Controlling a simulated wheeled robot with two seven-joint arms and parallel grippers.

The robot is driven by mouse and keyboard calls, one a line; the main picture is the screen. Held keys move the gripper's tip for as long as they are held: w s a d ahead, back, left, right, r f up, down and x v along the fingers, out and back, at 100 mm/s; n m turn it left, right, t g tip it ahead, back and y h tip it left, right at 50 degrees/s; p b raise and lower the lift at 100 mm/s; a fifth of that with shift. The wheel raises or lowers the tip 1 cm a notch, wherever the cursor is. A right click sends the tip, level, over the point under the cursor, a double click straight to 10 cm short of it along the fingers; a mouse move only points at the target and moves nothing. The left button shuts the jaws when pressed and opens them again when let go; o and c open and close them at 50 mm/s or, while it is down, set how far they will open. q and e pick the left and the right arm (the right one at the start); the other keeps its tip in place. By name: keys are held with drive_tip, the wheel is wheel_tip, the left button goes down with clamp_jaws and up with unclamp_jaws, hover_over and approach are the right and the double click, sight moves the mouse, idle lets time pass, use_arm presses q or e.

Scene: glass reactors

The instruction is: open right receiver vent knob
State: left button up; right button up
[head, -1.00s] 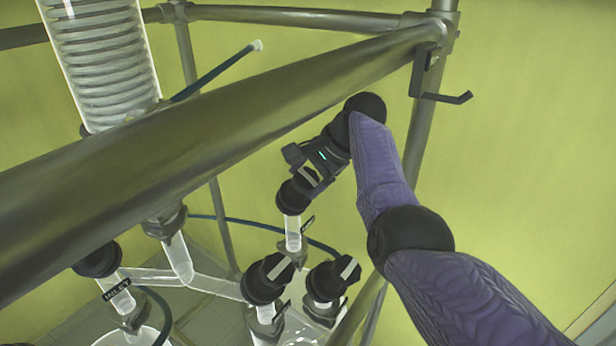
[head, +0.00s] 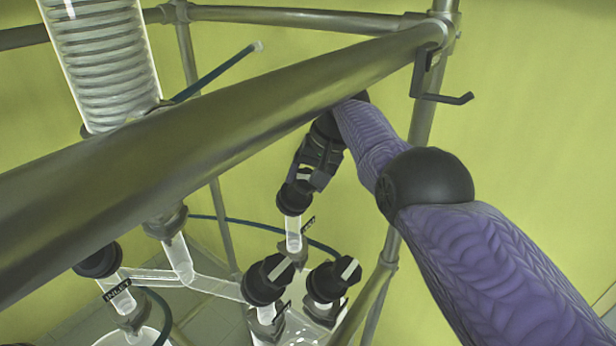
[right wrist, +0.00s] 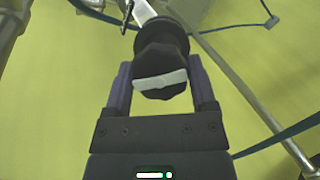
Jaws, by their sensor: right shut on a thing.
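The vent knob (head: 294,198) is a black knob on top of a short glass tube, below the thick metal rail. In the right wrist view the knob (right wrist: 161,68) shows a white bar across its face, tilted slightly. My right gripper (head: 305,180) comes down on it from above. In the right wrist view its two fingers (right wrist: 160,85) stand on either side of the knob, shut on it. A small label on the tube is too small to read. My left gripper is not in view.
Two more black knobs with white bars, one at left (head: 268,279) and one at right (head: 333,279), stand close below. A thick metal rail (head: 200,135) crosses in front. A hook (head: 445,97) sits on the upright post. A glass coil condenser (head: 103,60) stands at upper left.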

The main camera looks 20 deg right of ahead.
drive_tip(key=shift+n, duration=0.3)
idle(0.4)
drive_tip(key=o, duration=1.2)
drive_tip(key=shift+s, duration=0.1)
drive_tip(key=shift+c, duration=0.2)
